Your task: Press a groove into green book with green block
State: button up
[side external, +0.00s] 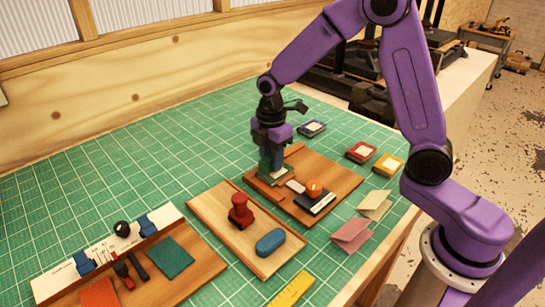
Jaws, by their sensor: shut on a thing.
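My gripper (271,151) points down over the left part of the middle-right wooden board (338,181). It is shut on a green block (271,164), which is mostly hidden between the fingers. A small green, pale-edged piece (273,179) lies on the board right under the block; it may be the green book. I cannot tell whether the block touches it. A flat dark green rectangle (170,258) lies on the front-left board, apart from the gripper.
A red stamp (240,211) and blue block (271,242) sit on another tray. The mat's back left is clear.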

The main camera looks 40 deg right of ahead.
jog(key=shift+a, duration=0.7)
jog(key=shift+s+d, duration=0.1)
dwell(0.4)
jog(key=shift+d, duration=0.3)
jog(key=shift+d, duration=1.35)
dwell(0.4)
jog(key=shift+a, duration=0.2)
jog(key=shift+a, duration=0.3)
jog(key=shift+a, duration=0.1)
jog(key=shift+a, duration=1.2)
dwell(0.7)
